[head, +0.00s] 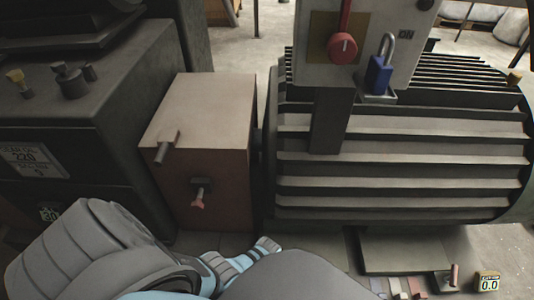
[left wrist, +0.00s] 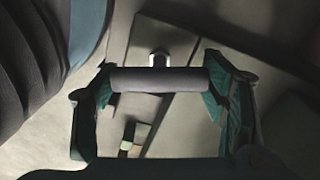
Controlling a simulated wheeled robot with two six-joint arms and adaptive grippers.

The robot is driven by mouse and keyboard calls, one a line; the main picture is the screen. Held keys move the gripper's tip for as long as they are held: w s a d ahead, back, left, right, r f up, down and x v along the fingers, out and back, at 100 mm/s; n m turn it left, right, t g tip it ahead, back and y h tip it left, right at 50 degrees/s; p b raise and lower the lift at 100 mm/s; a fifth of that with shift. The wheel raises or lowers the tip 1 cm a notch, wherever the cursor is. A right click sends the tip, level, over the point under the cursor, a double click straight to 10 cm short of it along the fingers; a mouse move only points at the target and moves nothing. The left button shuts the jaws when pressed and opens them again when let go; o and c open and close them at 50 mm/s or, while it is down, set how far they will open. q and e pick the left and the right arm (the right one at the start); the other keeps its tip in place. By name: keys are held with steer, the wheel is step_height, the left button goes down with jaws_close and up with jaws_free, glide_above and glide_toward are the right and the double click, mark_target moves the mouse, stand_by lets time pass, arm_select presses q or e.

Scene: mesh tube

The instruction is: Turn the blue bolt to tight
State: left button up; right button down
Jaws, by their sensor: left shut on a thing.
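My left gripper (left wrist: 158,82) is shut on a grey cylindrical bar (left wrist: 150,80), which lies across between its two fingers in the left wrist view. A short silver stem (left wrist: 159,59) sticks out from the middle of the bar. In the head view my left arm comes in low from the left and hides most of the gripper and the bar. I cannot make out a blue bolt in either view. My right gripper is in neither view.
A reddish box (head: 210,155) with small protruding handles stands between a dark cabinet (head: 110,150) and a ribbed motor (head: 400,150). A panel with a red knob (head: 342,47) and blue padlock (head: 379,75) rises above. A 0.0 display (head: 488,283) sits low right.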

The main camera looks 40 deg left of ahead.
arm_select(q)
steer(key=m, duration=0.4)
steer(key=shift+m, duration=0.3)
steer(key=m, duration=0.5)
steer(key=shift+p, duration=0.35)
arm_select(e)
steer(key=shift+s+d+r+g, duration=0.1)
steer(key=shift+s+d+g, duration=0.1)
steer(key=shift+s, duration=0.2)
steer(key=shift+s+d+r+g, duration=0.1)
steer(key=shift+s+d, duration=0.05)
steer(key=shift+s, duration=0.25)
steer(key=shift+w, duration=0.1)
arm_select(q)
steer(key=o, duration=1.2)
steer(key=shift+c, duration=0.2)
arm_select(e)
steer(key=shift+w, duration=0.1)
